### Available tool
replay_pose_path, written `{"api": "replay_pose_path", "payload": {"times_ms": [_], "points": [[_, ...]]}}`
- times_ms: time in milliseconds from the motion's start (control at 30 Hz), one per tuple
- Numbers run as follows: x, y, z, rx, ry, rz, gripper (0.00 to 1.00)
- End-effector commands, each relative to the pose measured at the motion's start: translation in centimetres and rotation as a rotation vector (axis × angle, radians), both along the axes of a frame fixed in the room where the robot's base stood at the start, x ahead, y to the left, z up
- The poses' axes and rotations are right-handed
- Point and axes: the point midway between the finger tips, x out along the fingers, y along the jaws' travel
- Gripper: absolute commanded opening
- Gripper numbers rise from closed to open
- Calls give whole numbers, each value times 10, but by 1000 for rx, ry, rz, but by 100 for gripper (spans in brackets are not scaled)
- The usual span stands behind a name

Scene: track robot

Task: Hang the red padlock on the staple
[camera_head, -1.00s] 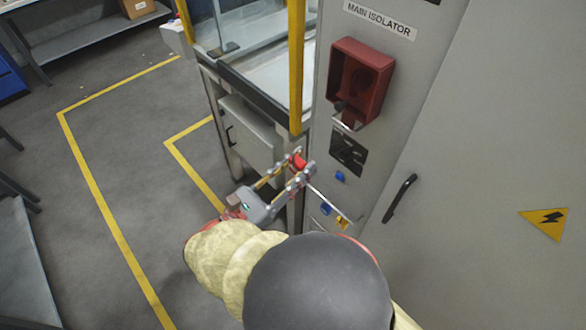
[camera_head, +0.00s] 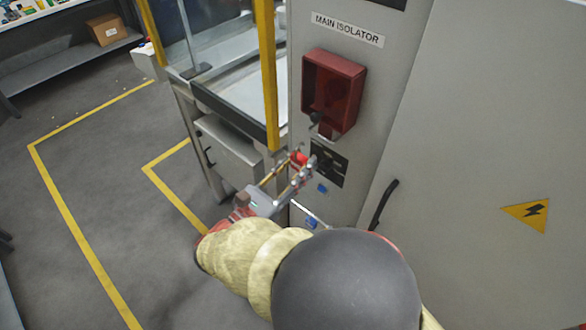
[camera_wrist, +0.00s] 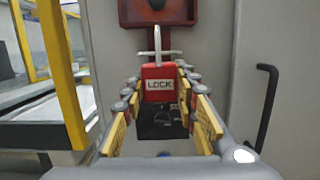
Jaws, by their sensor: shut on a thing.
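The red padlock (camera_wrist: 159,84), marked LOCK, is upright in my gripper (camera_wrist: 160,100), its shackle pointing up. It also shows as a small red patch (camera_head: 299,158) between the fingertips (camera_head: 302,168) in the head view. My gripper is shut on the padlock's sides. In the wrist view a pale metal bar, seemingly the staple (camera_wrist: 141,53), lies across the shackle's line of sight, below the red isolator housing. In the head view a metal piece (camera_head: 326,131) shows under the housing, up and right of the padlock. I cannot tell whether shackle and staple touch.
The red isolator housing (camera_head: 333,90) is on the grey cabinet. A black door handle (camera_head: 383,205) stands out on the right. A yellow post (camera_head: 266,75) and a machine frame are close on the left. The floor at left is mostly clear.

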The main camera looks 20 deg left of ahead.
Motion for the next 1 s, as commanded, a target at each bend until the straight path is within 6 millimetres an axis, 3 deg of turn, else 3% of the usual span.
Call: {"api": "replay_pose_path", "payload": {"times_ms": [1000], "points": [[68, -29, 0, 1, -1, -2, 3]]}}
